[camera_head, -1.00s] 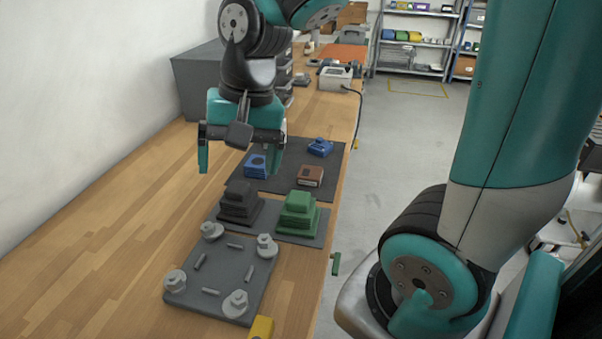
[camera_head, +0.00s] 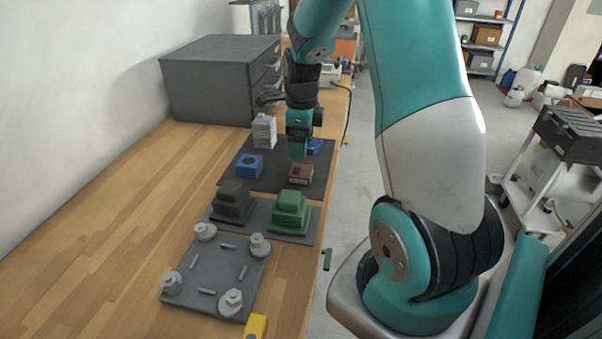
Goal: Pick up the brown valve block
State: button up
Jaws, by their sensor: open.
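The brown valve block (camera_head: 301,175) sits on the dark mat (camera_head: 262,179), near its right edge. My gripper (camera_head: 298,152) points down just above and behind the block, seen nearly edge-on so that one teal finger shows in front. It holds nothing that I can see. Whether the fingertip touches the block cannot be told from this view.
A blue block (camera_head: 249,166) and another blue part (camera_head: 315,146) share the mat, with a pale grey part (camera_head: 264,131) at its back. A black stack (camera_head: 232,203) and a green stack (camera_head: 289,212) stand in front. A grey drawer cabinet (camera_head: 220,80) stands behind left.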

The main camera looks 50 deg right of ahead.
aim_at(301, 170)
jog(key=f, duration=0.6)
jog(key=f+p, duration=0.1)
jog(key=f, duration=0.2)
jog(key=shift+w+f, duration=0.2)
jog(key=shift+w, duration=0.05)
jog(key=shift+c, duration=0.4)
jog(key=c, duration=1)
